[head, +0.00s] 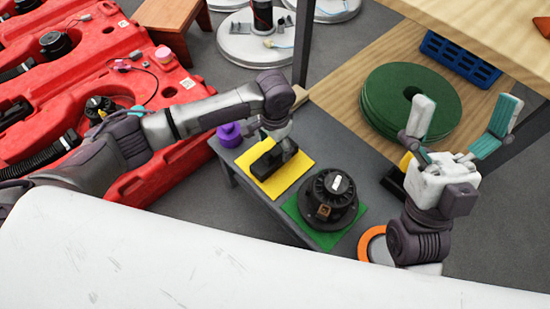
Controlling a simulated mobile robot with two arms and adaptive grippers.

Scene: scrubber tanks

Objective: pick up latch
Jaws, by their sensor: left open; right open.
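A black blocky part (268,163), which looks like the latch, lies on a yellow mat (294,181) on a low grey table. My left gripper (272,134) points down just behind and above this part. Its fingers are mostly hidden by my wrist and the part, and I cannot tell whether they touch it. My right gripper (463,112) is open and empty, with its fingers pointing up, to the right of the table and in front of the green discs.
A black round motor (330,196) sits on a green mat (298,218). A purple container (229,134) stands at the grey table's left corner. Green discs (376,93) and a blue crate (458,62) lie on a wooden shelf. Red scrubber tanks (110,60) fill the left.

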